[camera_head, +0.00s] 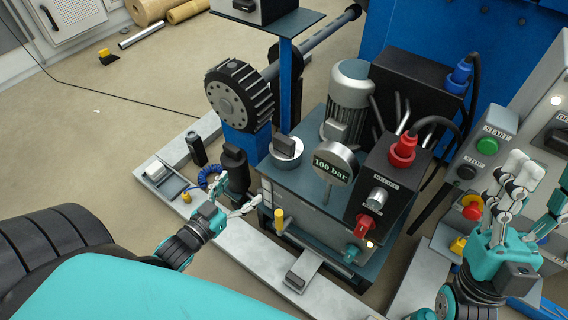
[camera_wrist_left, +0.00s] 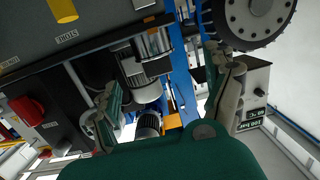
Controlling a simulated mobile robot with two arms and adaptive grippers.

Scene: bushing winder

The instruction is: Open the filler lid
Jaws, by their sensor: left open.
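The round filler cap with a dark lid (camera_head: 285,146) sits on top of the blue-grey hydraulic tank (camera_head: 312,190) in the head view. The lid looks closed. My left gripper (camera_head: 236,198) is open and empty, in front of the tank's left side, below the lid and apart from it. In the left wrist view its two fingers (camera_wrist_left: 168,85) are spread with nothing between them; I cannot make out the lid there. My right gripper (camera_head: 540,180) is at the right of the head view, beside the control panel, with fingers apart and empty.
The 100 bar gauge (camera_head: 335,162), the motor (camera_head: 348,100) and the control box with a red plug (camera_head: 390,180) stand right of the lid. A black toothed wheel (camera_head: 240,95) and a blue post (camera_head: 286,85) rise behind it. A light frame beam (camera_head: 250,262) runs in front.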

